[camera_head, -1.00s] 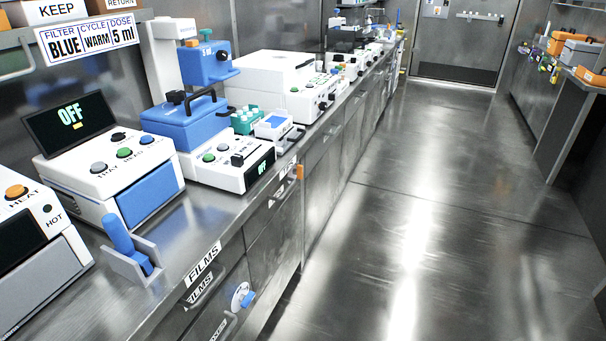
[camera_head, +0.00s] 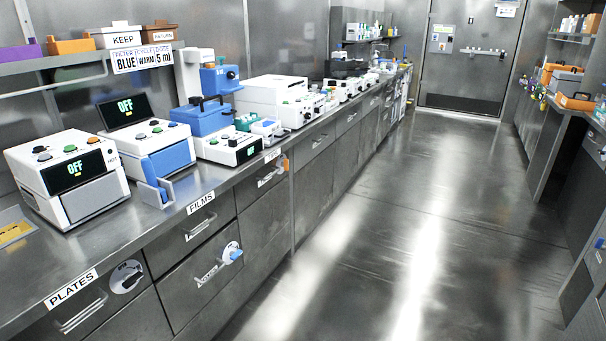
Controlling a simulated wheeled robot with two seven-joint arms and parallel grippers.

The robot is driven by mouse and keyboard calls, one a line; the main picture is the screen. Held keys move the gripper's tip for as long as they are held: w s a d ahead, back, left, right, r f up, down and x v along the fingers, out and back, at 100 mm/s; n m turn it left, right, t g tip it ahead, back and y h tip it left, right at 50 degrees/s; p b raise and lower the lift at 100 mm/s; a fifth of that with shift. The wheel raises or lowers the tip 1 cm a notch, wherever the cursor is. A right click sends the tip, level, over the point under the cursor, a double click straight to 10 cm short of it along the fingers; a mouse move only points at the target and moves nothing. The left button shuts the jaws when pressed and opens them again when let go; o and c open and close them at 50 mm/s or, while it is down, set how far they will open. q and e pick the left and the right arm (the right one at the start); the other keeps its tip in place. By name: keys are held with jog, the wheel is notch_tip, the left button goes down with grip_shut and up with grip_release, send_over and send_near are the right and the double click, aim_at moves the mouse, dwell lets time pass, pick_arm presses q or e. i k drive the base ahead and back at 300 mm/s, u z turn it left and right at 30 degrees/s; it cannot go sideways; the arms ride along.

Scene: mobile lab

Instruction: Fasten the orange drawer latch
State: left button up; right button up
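The orange drawer latch (camera_head: 285,164) shows as a small orange piece on the front of the counter, at the upper right of a drawer (camera_head: 264,178) with a bar handle and a small white label above it. It is too small to tell whether the latch is fastened. The drawer front looks about flush with the counter. Neither of my grippers is in view.
Labels read FILMS (camera_head: 201,202) and PLATES (camera_head: 71,289). Machines line the counter (camera_head: 150,222). The floor (camera_head: 400,240) is clear; a right-hand bench (camera_head: 545,150) bounds it.

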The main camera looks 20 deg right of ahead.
aim_at(285, 164)
jog(key=z, duration=0.75)
jog(key=i, duration=0.85)
jog(key=z, duration=0.5)
jog(key=i, duration=0.95)
jog(key=u, duration=1.2)
jog(key=i, duration=0.5)
jog(key=u, duration=0.6)
